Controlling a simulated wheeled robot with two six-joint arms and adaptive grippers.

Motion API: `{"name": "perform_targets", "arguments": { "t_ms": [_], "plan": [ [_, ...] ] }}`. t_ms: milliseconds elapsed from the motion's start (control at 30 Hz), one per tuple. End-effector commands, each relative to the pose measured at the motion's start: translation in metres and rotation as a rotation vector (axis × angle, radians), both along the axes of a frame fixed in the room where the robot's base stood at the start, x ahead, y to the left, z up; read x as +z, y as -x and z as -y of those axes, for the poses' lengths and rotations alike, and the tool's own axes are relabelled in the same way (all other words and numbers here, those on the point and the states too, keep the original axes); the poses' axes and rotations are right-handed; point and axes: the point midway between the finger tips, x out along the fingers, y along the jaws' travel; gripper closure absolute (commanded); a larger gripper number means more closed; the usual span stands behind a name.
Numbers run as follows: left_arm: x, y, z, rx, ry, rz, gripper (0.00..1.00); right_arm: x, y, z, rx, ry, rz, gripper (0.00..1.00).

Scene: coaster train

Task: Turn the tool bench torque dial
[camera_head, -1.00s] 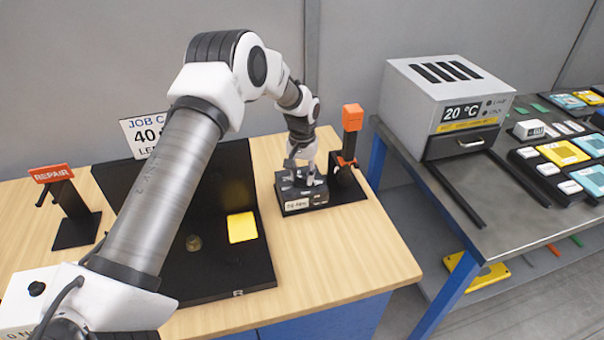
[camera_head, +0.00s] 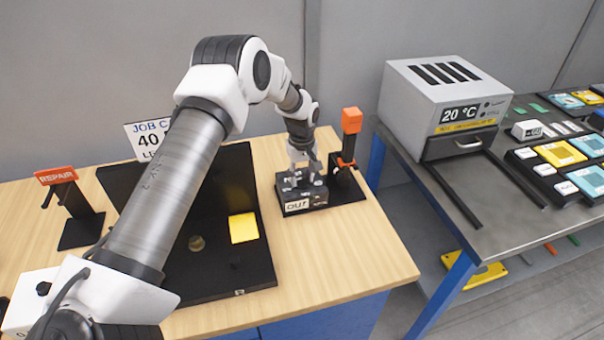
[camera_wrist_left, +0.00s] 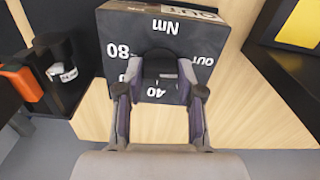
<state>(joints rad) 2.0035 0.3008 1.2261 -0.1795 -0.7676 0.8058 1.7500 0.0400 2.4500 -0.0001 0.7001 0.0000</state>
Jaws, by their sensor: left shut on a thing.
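The torque dial box (camera_head: 292,208) is a dark block on the wooden bench, with a small front display reading OUT. In the left wrist view the box top (camera_wrist_left: 205,38) shows white marks Nm, 80, 40 and OUT. A dark dial knob (camera_wrist_left: 160,62) stands in the middle of these marks. My left gripper (camera_head: 298,178) comes down on the box from above. Its two fingers (camera_wrist_left: 158,88) are shut on the knob, one on each side. The fingers hide part of the knob, so its pointer cannot be read. My right gripper is in no view.
An orange-topped post (camera_head: 352,122) stands just right of the box. A black tray (camera_head: 215,282) with a yellow block (camera_head: 243,228) lies to the left, under my arm. A REPAIR stand (camera_head: 75,215) is farther left. A grey oven (camera_head: 430,95) sits on the right table.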

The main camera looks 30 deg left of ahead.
Motion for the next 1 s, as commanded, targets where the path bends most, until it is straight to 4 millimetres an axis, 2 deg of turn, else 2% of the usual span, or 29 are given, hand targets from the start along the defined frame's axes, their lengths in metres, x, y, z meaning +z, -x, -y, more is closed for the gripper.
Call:
{"name": "perform_targets", "arguments": {
  "t_ms": [300, 700, 733, 767, 800, 1000],
  "plan": [
    [-0.0019, 0.0013, -0.0004, 0.084, 0.001, -0.003, 0.97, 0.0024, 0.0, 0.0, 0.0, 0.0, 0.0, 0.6],
    [-0.0022, 0.0015, -0.0005, 0.089, 0.0, -0.004, 0.97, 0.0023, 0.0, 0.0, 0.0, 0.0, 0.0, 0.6],
    [-0.0022, 0.0015, -0.0005, 0.089, 0.0, -0.004, 0.52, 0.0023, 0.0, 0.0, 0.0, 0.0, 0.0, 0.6],
    [-0.0021, 0.0014, -0.0004, 0.089, 0.0, -0.004, 0.42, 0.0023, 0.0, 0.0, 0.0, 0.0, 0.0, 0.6],
    [-0.0019, 0.0013, -0.0004, 0.089, 0.001, -0.003, 0.38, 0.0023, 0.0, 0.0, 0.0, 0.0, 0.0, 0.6],
    [-0.001, 0.0008, -0.0004, 0.088, 0.0, -0.001, 0.38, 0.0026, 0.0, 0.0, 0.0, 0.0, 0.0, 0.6]
  ]
}}
